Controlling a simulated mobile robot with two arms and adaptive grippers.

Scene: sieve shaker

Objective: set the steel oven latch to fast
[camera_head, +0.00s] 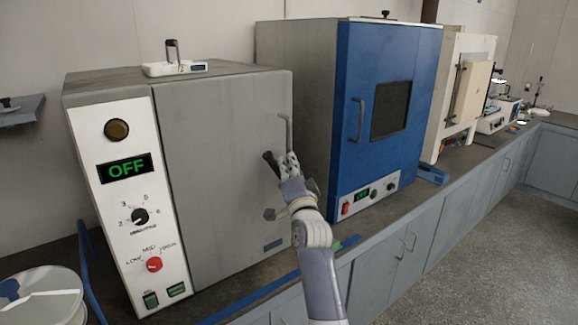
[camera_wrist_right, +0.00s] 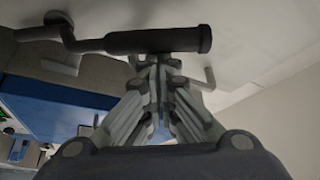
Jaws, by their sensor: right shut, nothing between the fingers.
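The steel oven (camera_head: 220,160) stands at the left of the bench with its grey door shut. Its latch has a dark cylindrical grip (camera_head: 269,160) on the door, partly hidden by my right gripper. In the right wrist view the dark grip (camera_wrist_right: 158,40) runs sideways from a bent grey arm with a round pivot. My right gripper (camera_head: 284,166) is shut and empty. In the right wrist view its fingertips (camera_wrist_right: 158,64) are together right at the grip, not around it; I cannot tell whether they touch. No fast marking is readable near the latch. My left gripper is not in view.
A control panel (camera_head: 130,255) with an OFF display is left of the door. A thin bent handle (camera_head: 286,131) is above my right gripper. A blue-doored oven (camera_head: 365,150) stands close on the right. A round clear container (camera_head: 40,285) is at the front left.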

